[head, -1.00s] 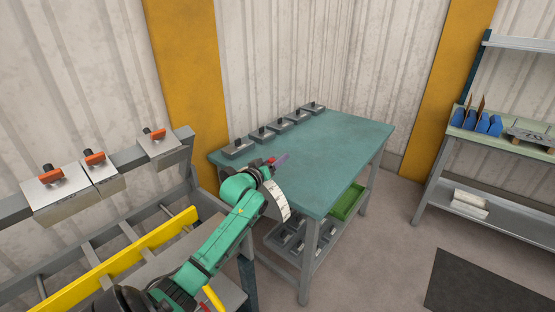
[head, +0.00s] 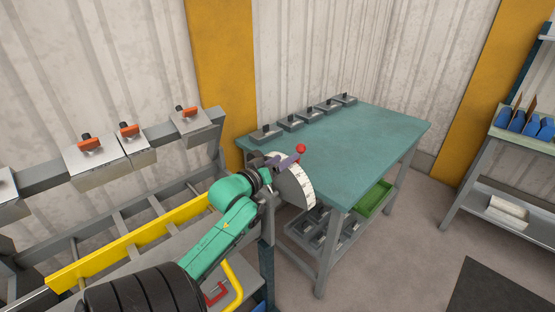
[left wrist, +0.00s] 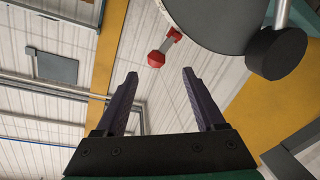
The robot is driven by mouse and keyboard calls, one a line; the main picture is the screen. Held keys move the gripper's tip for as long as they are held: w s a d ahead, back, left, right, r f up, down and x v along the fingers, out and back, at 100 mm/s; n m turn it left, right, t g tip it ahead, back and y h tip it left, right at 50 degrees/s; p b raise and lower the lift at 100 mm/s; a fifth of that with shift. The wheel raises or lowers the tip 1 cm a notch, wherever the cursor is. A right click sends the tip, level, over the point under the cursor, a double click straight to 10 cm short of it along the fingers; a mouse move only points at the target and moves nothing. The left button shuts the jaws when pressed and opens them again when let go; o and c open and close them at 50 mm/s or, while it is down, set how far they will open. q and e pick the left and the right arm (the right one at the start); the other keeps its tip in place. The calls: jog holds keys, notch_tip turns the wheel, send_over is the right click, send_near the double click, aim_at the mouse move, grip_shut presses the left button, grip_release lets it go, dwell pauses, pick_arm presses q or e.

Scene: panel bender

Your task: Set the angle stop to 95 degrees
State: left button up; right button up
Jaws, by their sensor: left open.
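The angle stop has a pale curved dial plate with scale marks (head: 298,185) and a red ball knob (head: 300,147), at the machine's end, in front of the green table in the head view. My left gripper (head: 284,160), with purple fingers, is beside the dial, near the red knob. In the left wrist view the gripper (left wrist: 158,95) is open and empty. The red knob (left wrist: 157,57) shows beyond and between its fingertips, apart from them. The dial plate's edge (left wrist: 213,22) is above right. I cannot read the angle. My right gripper is not in view.
A black knob (left wrist: 276,52) on a rod is at upper right in the wrist view. The machine's beam carries clamps with orange handles (head: 130,130); a yellow bar (head: 130,243) runs below. The green table (head: 360,140) bears several grey blocks at its back edge and is otherwise clear.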

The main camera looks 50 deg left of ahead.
pick_arm(q)
jog(key=shift+s+d+r, duration=0.1)
jog(key=shift+s+d, duration=0.05)
jog(key=shift+s, duration=1.05)
